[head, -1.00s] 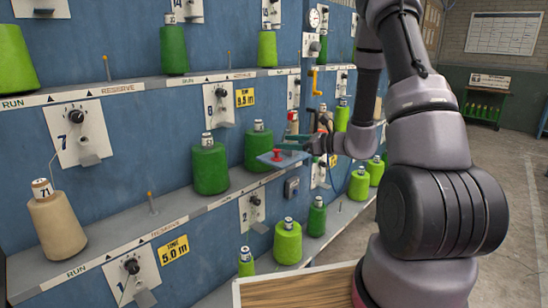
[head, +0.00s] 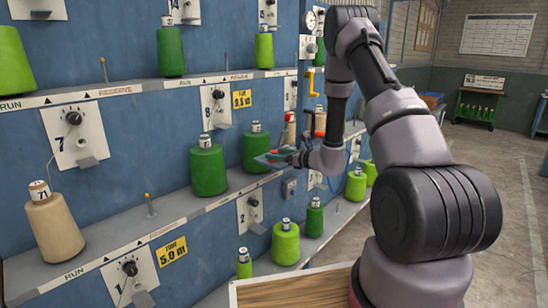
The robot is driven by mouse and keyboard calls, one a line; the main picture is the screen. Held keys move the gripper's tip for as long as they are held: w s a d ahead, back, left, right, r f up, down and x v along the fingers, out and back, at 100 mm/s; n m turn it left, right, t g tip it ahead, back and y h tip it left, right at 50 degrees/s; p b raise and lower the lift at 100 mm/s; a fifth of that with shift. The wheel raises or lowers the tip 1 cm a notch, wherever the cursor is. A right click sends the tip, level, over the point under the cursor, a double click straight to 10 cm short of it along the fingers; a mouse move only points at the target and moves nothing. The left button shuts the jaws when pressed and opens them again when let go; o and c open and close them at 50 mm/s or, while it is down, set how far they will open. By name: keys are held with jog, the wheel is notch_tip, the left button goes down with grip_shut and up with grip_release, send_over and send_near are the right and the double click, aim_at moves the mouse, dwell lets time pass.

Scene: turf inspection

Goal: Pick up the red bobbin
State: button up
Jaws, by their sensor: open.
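Green bobbins (head: 208,170) stand along the rack's shelves, close left of my gripper. A cream bobbin (head: 54,228) stands far left. A wooden-topped surface (head: 293,290) is in front. The floor at right is clear.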

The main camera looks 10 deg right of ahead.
jog(key=shift+x, duration=1.1)
grip_shut()
